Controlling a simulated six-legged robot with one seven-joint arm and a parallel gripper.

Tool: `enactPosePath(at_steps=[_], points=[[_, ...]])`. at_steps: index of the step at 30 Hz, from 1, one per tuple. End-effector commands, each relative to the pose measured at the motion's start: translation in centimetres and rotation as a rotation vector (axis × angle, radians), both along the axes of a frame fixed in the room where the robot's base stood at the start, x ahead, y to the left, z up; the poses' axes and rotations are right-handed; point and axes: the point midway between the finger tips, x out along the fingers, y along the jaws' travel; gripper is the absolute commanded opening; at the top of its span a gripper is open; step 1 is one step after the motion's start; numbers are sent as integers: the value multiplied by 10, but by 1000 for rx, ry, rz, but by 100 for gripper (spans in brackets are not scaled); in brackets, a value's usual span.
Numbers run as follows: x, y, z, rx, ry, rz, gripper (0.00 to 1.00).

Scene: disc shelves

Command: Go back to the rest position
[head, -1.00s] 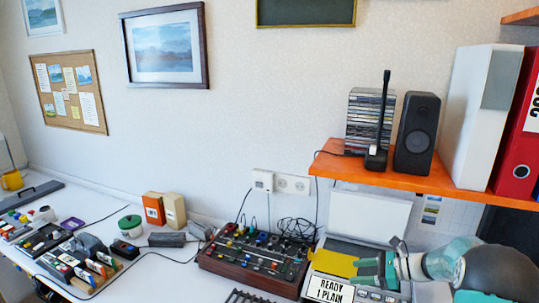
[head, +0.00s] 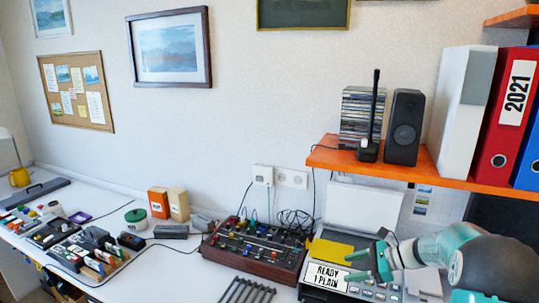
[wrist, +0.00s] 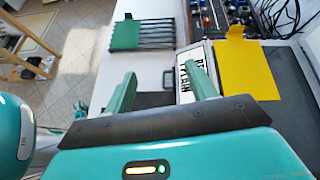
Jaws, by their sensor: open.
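My gripper (head: 368,266) is at the lower right of the head view, open and with nothing between its fingers. It is over the front of a grey machine with a raised white lid (head: 362,207) and a label reading "READY 1 PLAIN" (head: 327,276). A yellow sheet (head: 331,250) lies on the machine, just left of the gripper. In the wrist view the two green fingers (wrist: 160,95) are spread apart, and the yellow sheet (wrist: 247,72) is beyond and to the right of them.
An orange shelf (head: 400,168) with a speaker (head: 404,127), discs and binders (head: 507,115) is above my arm. A knobbed console (head: 252,248) stands left of the machine. A dark slotted rack (head: 247,292) is in front of the console. A tiled floor (wrist: 75,50) shows in the wrist view.

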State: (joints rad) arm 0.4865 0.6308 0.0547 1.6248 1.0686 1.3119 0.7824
Motion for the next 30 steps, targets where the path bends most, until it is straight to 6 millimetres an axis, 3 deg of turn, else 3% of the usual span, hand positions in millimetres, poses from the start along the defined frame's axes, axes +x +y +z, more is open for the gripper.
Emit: enactPosePath(at_steps=[8,18,30], points=[[-42,37,43,-215,-122,178,56],[-139,83,98,-612,-374,537,56],[-252,97,130,-1058,-697,973,56]])
